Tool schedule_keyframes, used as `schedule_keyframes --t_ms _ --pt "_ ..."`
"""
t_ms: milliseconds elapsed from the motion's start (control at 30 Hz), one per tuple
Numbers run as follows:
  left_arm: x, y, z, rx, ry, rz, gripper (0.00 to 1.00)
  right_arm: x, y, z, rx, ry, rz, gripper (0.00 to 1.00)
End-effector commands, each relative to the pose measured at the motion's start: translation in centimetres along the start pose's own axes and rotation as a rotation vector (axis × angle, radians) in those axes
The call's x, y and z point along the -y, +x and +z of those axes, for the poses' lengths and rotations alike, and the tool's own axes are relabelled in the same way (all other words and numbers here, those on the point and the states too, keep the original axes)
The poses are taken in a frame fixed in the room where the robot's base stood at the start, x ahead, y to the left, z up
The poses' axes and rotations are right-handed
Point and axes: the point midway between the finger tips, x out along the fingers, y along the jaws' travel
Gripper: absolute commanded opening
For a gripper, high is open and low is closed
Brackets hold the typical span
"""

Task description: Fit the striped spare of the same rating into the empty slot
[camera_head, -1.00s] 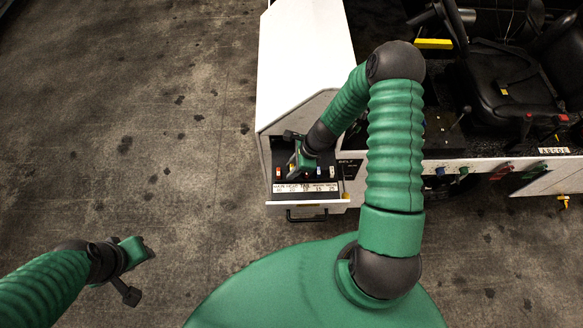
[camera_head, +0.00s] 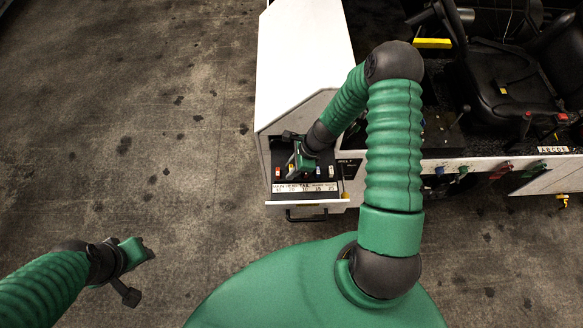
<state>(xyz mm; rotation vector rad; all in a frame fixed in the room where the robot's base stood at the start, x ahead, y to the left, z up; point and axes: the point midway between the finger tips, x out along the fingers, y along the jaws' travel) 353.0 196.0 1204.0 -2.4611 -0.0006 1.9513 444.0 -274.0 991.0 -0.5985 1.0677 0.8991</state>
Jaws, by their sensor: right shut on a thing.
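The fuse panel (camera_head: 345,187) is an open dark drawer at the front of the white loader body. A row of small coloured fuses stands in it: a red one (camera_head: 278,171), a yellow one (camera_head: 291,169), a blue one (camera_head: 318,171) and a pale one (camera_head: 332,171). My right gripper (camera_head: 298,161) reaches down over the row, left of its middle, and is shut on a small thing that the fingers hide. I cannot make out its stripe or the empty slot. My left gripper (camera_head: 138,271) is open and empty over the floor at the lower left.
A white label strip (camera_head: 305,187) with ratings too small to read runs along the drawer's front edge. A dark handle (camera_head: 306,215) is below. The white housing (camera_head: 303,60) rises behind, and a black seat (camera_head: 510,90) is at right. Floor at left is clear.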

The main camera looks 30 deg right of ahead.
Motion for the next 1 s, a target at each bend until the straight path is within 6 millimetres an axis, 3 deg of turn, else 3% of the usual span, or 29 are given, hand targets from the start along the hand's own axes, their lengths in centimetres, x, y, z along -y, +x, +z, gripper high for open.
schedule_keyframes --t_ms 300,333,533,833,1000 --pt "0.0 0.8 0.2 0.000 0.000 0.000 0.36 0.0 0.9 -0.4 0.000 0.000 0.000 0.00" --pt "0.0 0.8 0.2 0.000 0.000 0.000 0.36 0.0 0.8 -0.4 0.000 0.000 -0.001 0.29" --pt "0.0 0.7 0.2 0.000 0.000 0.000 0.36 0.0 0.8 -0.3 0.000 0.000 0.000 0.54" --pt "0.0 0.7 0.2 0.000 0.000 0.000 0.36 0.0 0.6 -0.3 0.000 0.000 -0.001 0.54" --pt "0.0 1.3 0.3 0.000 0.000 0.000 0.36 0.2 -1.9 -0.4 -0.002 -0.003 -0.006 0.54"
